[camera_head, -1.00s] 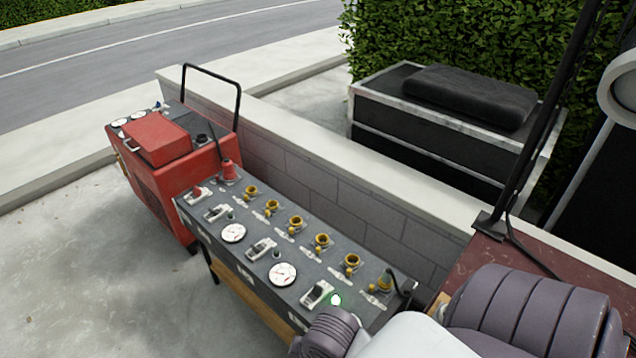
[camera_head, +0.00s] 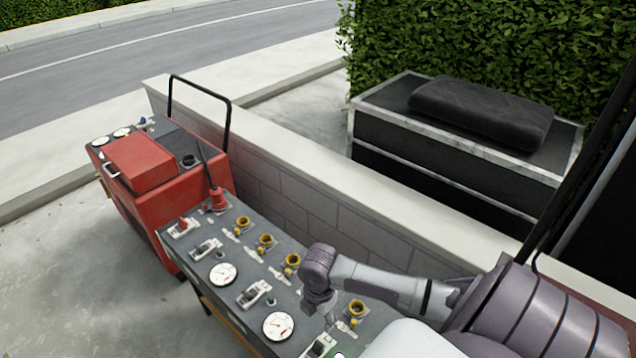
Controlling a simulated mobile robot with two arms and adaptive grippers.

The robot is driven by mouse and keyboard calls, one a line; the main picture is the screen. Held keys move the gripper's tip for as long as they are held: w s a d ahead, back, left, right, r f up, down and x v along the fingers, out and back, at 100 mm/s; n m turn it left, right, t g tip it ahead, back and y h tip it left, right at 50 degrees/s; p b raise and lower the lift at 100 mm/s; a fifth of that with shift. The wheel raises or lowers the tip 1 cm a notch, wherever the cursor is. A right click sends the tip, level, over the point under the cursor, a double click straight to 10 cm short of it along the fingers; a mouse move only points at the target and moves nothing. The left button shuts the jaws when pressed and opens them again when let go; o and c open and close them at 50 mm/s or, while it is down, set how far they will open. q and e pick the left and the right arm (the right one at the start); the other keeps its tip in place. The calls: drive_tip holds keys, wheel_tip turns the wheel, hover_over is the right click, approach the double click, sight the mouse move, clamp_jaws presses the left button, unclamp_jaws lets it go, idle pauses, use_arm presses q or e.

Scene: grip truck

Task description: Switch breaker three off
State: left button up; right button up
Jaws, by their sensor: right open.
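A dark breaker panel (camera_head: 232,302) slopes away from me, with a row of grey rocker breakers along its near side. They show as a first breaker (camera_head: 183,227) with a red part, a second (camera_head: 206,249), a third (camera_head: 256,294) and another (camera_head: 319,346) cut by the bottom edge. No readable numbers show, and I cannot tell each switch's position. My left gripper is out of view.
White gauges (camera_head: 223,274) sit between breakers. Yellow sockets (camera_head: 265,241) line the far side; my right arm hides some. A red plug (camera_head: 217,199) stands at the far end. A red generator (camera_head: 150,185) stands beyond, and a low block wall (camera_head: 315,205) runs along the panel.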

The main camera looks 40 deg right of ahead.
sight(319, 344)
drive_tip(key=f, duration=0.2)
drive_tip(key=s+a+f, duration=0.1)
drive_tip(key=f, duration=0.3)
drive_tip(key=shift+s+a+f, duration=0.15)
drive_tip(key=shift+s, duration=0.1)
drive_tip(key=f, duration=0.3)
drive_tip(key=shift+w+d+f, duration=0.2)
drive_tip(key=shift+w+f, duration=0.05)
drive_tip(key=shift+f, duration=1.15)
drive_tip(key=shift+c, duration=0.3)
drive_tip(key=c, duration=0.8)
clamp_jaws()
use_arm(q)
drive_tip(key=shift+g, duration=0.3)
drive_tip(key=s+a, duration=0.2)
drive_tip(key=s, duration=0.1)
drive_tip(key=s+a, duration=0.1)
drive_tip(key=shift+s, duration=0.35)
